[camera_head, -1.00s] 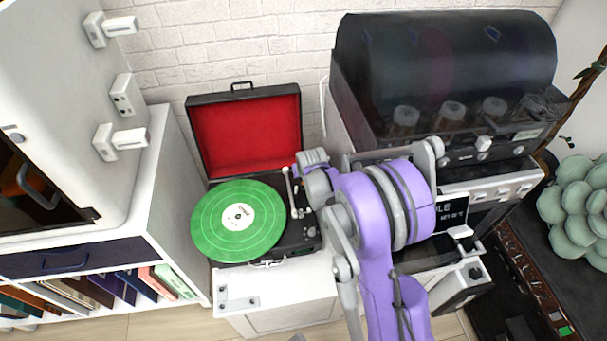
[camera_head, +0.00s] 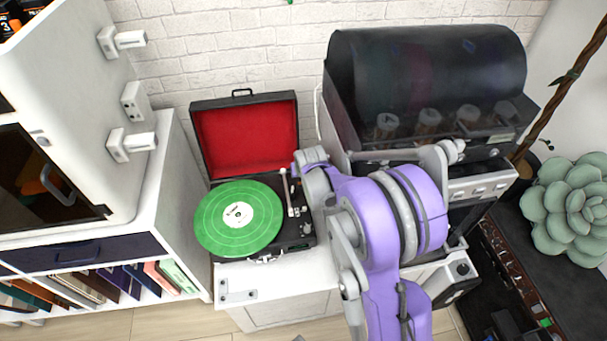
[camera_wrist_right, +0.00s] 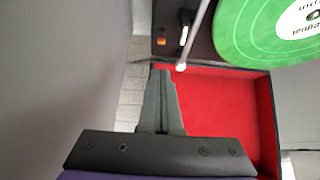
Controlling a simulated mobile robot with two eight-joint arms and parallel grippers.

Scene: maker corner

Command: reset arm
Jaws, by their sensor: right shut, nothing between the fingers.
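My right arm (camera_head: 385,235), purple and grey, reaches in from the bottom of the head view, its far end beside the right side of the record player (camera_head: 307,243). In the right wrist view my right gripper (camera_wrist_right: 163,72) is shut and empty, its grey fingers together in front of the red lid lining. The record player's lid (camera_head: 247,137) stands open. A green record (camera_head: 239,218) lies on it and also shows in the wrist view (camera_wrist_right: 262,30), with the tonearm (camera_wrist_right: 195,35) beside it. My left gripper is not in view.
A dark-hooded machine (camera_head: 425,85) stands right of the record player, close to my arm. A white cabinet (camera_head: 70,110) and bookshelf are at left. A green succulent (camera_head: 567,210) is at far right. A bare strip of white top (camera_head: 285,275) lies before the player.

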